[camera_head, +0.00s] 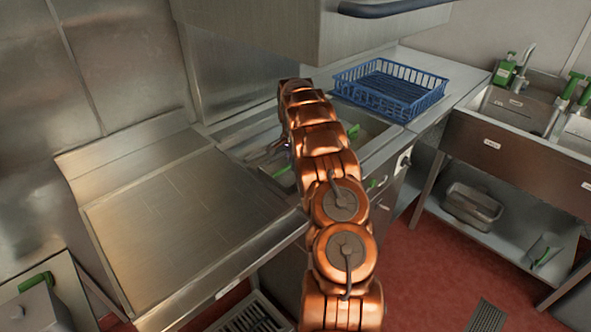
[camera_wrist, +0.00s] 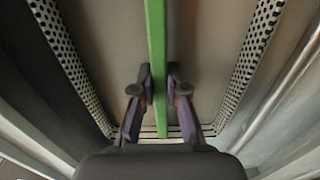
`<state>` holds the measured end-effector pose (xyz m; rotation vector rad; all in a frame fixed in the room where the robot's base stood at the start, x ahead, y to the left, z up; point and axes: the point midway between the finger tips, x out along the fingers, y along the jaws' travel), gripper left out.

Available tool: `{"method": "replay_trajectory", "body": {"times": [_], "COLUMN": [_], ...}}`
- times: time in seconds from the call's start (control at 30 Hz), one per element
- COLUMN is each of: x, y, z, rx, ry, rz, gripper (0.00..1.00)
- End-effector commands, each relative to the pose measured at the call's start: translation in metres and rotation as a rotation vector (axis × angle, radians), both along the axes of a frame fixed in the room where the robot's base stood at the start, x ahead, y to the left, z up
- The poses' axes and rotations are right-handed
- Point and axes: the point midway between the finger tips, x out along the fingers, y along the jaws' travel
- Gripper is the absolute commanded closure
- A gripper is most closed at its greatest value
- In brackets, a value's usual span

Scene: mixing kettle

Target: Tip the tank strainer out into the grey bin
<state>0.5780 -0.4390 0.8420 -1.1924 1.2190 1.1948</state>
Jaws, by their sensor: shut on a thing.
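In the wrist view, the tank strainer (camera_wrist: 247,62) has perforated metal side walls and a plain floor, with a green bar handle (camera_wrist: 156,35) running lengthwise above it. My gripper (camera_wrist: 154,88) is shut on the green bar, one finger on each side. In the head view, my copper arm reaches over the sink-like tank (camera_head: 375,127) and hides most of the strainer and my gripper. A bit of green (camera_head: 353,131) shows just right of the arm there. I cannot tell whether the strainer is clear of the tank. No thing is clearly recognisable as the grey bin.
A flat steel worktop (camera_head: 170,220) lies left of the tank, clear. A blue basket (camera_head: 390,87) stands on the counter behind right. Double sinks with green-handled items are at far right, with a metal container (camera_head: 473,206) on the shelf below. A steel hood overhangs the tank.

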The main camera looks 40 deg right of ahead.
Motion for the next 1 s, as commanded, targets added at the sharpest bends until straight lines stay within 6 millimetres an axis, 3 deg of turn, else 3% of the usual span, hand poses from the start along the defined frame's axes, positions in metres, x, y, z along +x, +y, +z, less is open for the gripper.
{"method": "replay_trajectory", "body": {"times": [0.43, 1.0], "x": [0.000, 0.001], "y": [0.000, -0.001], "z": [0.006, 0.033], "rx": [-0.001, -0.003], "ry": [-0.002, -0.003], "rz": [0.000, 0.000], "gripper": [1.00, 1.00]}}
